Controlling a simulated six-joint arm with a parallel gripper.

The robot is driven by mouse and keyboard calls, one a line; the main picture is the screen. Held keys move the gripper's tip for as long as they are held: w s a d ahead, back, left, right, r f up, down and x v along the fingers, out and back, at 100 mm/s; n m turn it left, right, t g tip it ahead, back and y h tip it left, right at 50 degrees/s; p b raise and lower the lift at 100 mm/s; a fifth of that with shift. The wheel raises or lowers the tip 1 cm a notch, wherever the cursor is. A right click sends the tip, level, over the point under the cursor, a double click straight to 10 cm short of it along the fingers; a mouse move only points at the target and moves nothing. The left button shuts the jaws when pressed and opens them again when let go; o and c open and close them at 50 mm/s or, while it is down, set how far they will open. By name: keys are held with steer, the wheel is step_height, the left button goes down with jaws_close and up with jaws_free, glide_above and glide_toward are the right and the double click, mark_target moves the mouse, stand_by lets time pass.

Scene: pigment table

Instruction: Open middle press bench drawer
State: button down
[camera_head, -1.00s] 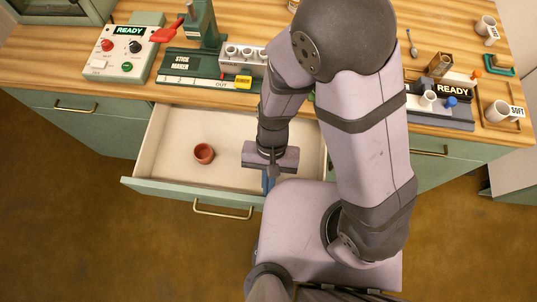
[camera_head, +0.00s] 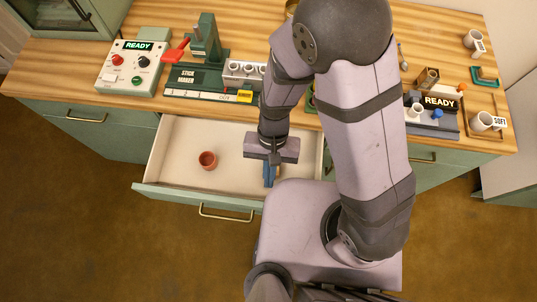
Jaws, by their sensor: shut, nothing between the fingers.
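The middle press bench drawer (camera_head: 232,166) is pulled out from under the wooden bench top. Its green front has a brass bar handle (camera_head: 227,215). A small terracotta cup (camera_head: 208,160) stands inside, left of centre. My gripper (camera_head: 269,180) is shut and empty, with blue fingers pointing down over the right part of the drawer, just behind its front panel. The fingers are apart from the handle, which lies to their lower left. My arm hides the drawer's right end, and I cannot tell whether the fingertips touch the drawer.
A white cup (camera_head: 481,121) is near the right edge. Closed drawers flank the open one. The brown floor in front is clear.

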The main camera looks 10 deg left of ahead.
mark_target(212, 216)
steer(key=shift+p+v, duration=1.1)
steer(key=shift+v, duration=0.45)
steer(key=c, duration=1.8)
jaws_free()
steer(key=shift+c, duration=0.2)
steer(key=s+a+f+n+t+b, duration=0.1)
steer(key=a+n+b, duration=0.2)
steer(key=s+a+f+n+t+h+b, duration=0.1)
steer(key=s+a+f+n+b, duration=0.1)
steer(key=a+n+b, duration=0.1)
steer(key=s+a+f+n+t+b, duration=0.1)
steer(key=s+a+f+n+b, duration=0.1)
steer(key=n, duration=0.2)
steer(key=shift+s+a+f+t+h+b, duration=0.1)
steer(key=shift+s+a+t+h+b, duration=0.05)
steer(key=shift+a+t+h+b, duration=0.2)
steer(key=s+a+n+t+y+b, duration=0.25)
steer(key=s+a+n+b, duration=0.25)
steer(key=s+a+n, duration=0.25)
steer(key=shift+n+h, duration=0.35)
steer(key=shift+h, duration=0.05)
steer(key=shift+w+f, duration=0.15)
steer(key=shift+f, duration=1.8)
steer(key=shift+w+f, duration=0.1)
steer(key=shift+f, duration=1.85)
jaws_close()
